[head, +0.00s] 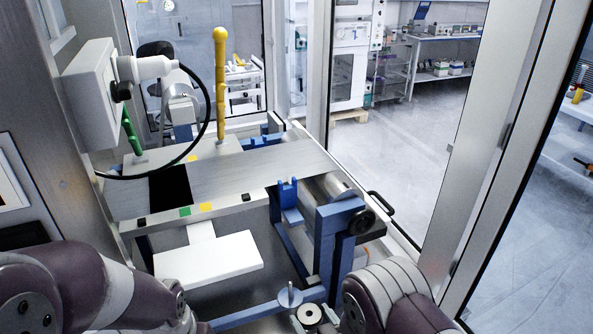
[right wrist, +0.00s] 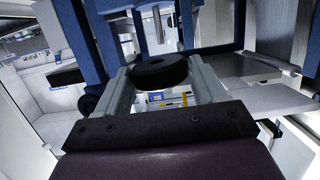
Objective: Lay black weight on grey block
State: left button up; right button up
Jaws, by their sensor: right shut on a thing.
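The black weight (right wrist: 158,72) is a thick, round black disc. In the right wrist view it sits between the two pale fingers of my right gripper (right wrist: 160,77), which is shut on it. In the head view my right arm comes in at the bottom right, beside the blue roller frame; I cannot make out its fingers clearly there. My left arm reaches in from the lower left, and its gripper is out of view. I cannot pick out a grey block for certain in either view.
A metal deck (head: 240,165) carries a black patch and a yellow signal post (head: 220,85). A white platform (head: 208,258) stands in front of it. The blue frame (head: 340,220) with its roller stands close by my right arm. A glass wall closes the right side.

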jog(key=shift+s+d, duration=0.1)
jog(key=shift+s, duration=0.15)
jog(key=shift+r, duration=0.1)
